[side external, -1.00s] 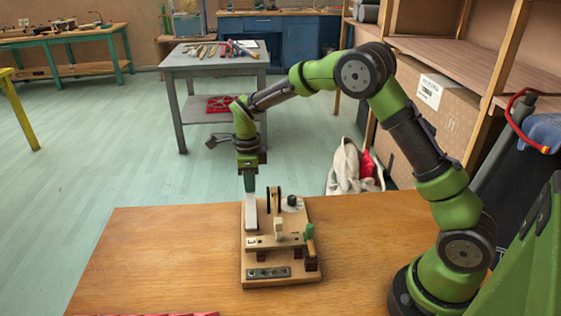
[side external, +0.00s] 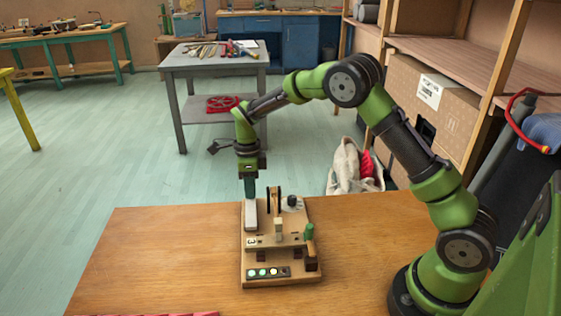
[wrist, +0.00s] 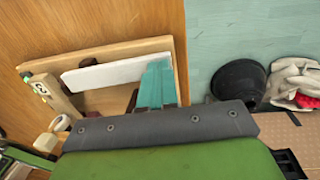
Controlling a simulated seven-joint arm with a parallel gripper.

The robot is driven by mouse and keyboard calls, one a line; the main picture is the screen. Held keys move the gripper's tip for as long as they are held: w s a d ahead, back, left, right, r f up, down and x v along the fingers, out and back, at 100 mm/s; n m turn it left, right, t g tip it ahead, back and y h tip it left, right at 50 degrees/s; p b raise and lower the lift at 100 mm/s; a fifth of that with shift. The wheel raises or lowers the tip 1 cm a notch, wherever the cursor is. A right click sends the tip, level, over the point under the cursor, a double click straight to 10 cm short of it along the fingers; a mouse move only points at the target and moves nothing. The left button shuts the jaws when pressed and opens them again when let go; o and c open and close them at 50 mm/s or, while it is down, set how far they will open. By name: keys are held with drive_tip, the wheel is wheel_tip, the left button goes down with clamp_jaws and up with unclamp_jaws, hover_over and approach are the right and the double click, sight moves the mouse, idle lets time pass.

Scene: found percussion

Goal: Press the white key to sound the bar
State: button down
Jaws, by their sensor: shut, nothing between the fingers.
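The white key (side external: 250,216) is a long pale bar on the left side of a wooden percussion device (side external: 282,279). It also shows in the wrist view (wrist: 100,76). My gripper (side external: 249,197) is shut and empty, pointing down with its teal fingertips at the far end of the key. The tips appear to touch the key's top. In the wrist view the shut fingers (wrist: 157,84) cover that end of the key, so the exact contact is hidden. A row of small lamps (side external: 267,272) on the device's front is lit. I cannot single out the sounding bar.
The device stands on a wooden table (side external: 160,255), which is clear to the left. Beside the key are an upright wooden piece (side external: 273,200), a black knob (side external: 292,200) and a green-topped handle (side external: 309,231). A white bag (side external: 350,165) lies beyond the table.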

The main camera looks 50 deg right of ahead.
drive_tip(key=shift+r, duration=0.8)
wheel_tip(320, 180, up, 14)
idle(0.4)
idle(0.6)
